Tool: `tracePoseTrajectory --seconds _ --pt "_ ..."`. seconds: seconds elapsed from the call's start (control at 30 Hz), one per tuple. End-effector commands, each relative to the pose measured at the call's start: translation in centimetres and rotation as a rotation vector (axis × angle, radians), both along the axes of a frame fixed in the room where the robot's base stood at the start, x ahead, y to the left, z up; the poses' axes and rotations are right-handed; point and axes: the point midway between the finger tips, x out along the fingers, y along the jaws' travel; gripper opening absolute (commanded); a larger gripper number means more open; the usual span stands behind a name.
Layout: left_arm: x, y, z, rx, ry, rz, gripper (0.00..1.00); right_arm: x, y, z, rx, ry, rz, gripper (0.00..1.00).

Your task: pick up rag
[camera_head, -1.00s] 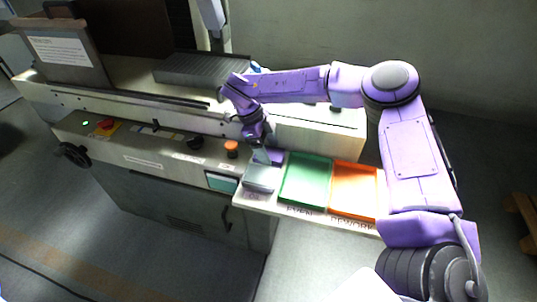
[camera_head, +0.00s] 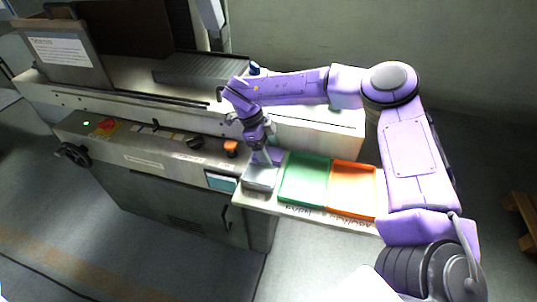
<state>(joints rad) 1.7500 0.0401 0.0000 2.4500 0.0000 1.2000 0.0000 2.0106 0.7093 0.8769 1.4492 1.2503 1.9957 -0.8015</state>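My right gripper (camera_head: 264,156) reaches down from the upper middle, with its fingertips at the back edge of the grey tray (camera_head: 258,185). The fingertips are small and partly hidden, so I cannot tell whether they are open or shut. A small purple patch (camera_head: 279,155) shows right beside the fingertips; I cannot tell whether it is the rag or part of my gripper. No other rag is clearly visible. My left gripper is not in view.
A green tray (camera_head: 304,182) and an orange tray (camera_head: 352,190) stand right of the grey tray on a pale shelf (camera_head: 300,212). An orange button (camera_head: 231,148) is on the machine panel to the left. A sign (camera_head: 60,50) stands at the upper left.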

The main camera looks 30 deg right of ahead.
Motion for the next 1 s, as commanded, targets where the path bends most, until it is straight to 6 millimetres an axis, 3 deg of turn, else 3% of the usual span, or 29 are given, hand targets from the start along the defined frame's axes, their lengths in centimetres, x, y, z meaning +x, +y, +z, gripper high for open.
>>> tracePoseTrajectory --seconds 0.03,0.1,0.47,0.67,0.87,1.0 --pt "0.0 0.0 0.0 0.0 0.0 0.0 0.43 0.0 0.0 0.0 0.0 0.0 0.0 0.57" --pt "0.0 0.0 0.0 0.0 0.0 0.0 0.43 0.0 0.0 0.0 0.0 0.0 0.0 0.34" --pt "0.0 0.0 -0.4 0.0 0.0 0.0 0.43 0.0 0.0 0.3 0.0 -0.002 -0.001 0.34" --pt "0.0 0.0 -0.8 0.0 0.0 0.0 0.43 0.1 0.0 3.8 -0.002 -0.007 0.0 0.34" --pt "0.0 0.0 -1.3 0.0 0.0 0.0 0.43 -3.0 3.7 9.3 -0.001 -0.006 0.005 0.34" --pt "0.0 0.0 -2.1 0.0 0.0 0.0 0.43 -5.7 6.9 11.1 -0.001 -0.002 0.006 0.34"
